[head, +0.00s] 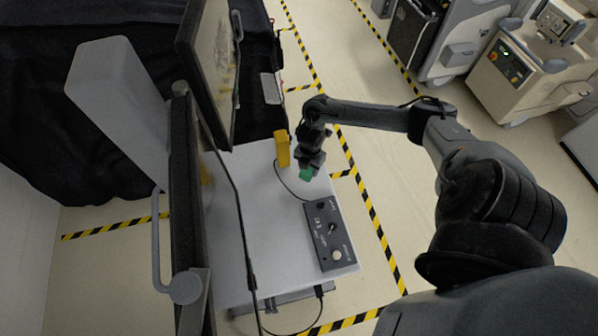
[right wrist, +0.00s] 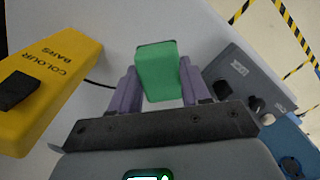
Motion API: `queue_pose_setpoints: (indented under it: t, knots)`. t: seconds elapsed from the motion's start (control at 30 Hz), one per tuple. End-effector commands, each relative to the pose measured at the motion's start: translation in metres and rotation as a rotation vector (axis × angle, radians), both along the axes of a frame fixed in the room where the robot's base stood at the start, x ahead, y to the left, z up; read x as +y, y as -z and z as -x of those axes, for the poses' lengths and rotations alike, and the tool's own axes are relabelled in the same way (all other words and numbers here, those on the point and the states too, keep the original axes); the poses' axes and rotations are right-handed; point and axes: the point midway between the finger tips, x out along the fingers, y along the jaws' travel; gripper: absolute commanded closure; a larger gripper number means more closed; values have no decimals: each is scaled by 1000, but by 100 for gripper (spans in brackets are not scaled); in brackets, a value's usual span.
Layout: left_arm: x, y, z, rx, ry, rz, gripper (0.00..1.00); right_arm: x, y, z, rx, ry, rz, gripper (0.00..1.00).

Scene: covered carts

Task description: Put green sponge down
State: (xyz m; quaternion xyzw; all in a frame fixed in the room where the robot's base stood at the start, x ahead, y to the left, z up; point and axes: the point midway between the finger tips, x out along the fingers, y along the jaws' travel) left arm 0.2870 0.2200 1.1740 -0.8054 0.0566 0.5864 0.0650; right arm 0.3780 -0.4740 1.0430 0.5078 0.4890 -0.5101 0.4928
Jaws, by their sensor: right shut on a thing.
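The green sponge (head: 306,174) is between the fingers of my right gripper (head: 309,168) in the head view, over the far right part of the white cart top (head: 233,187). In the right wrist view the green sponge (right wrist: 158,72) stands out beyond the two purple fingers of the right gripper (right wrist: 158,88), which are shut on it. I cannot tell whether the sponge touches the cart top. My left gripper is not in view.
A yellow box (head: 282,148), lettered "COLOUR BARS" in the right wrist view (right wrist: 45,88), stands left of the sponge. A dark control panel (head: 331,235) with knobs lies nearer on the right. A large monitor (head: 209,70) stands at left. Bare cart top lies left of the panel.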

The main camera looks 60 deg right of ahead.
Motion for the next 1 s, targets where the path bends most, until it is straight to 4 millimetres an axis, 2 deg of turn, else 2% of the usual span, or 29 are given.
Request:
queue_pose_setpoints:
  t: [0.1,0.3,0.47,0.73,1.0]
  knots:
    - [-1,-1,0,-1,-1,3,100,5,11,-19,0,2,-2,84]
    - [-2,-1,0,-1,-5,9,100,6,20,-32,2,0,1,84]
    - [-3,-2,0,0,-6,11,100,7,26,-34,3,-1,1,84]
    - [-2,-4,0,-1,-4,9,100,7,57,-34,3,0,1,84]
    - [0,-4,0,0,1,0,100,6,61,-34,1,-2,2,84]
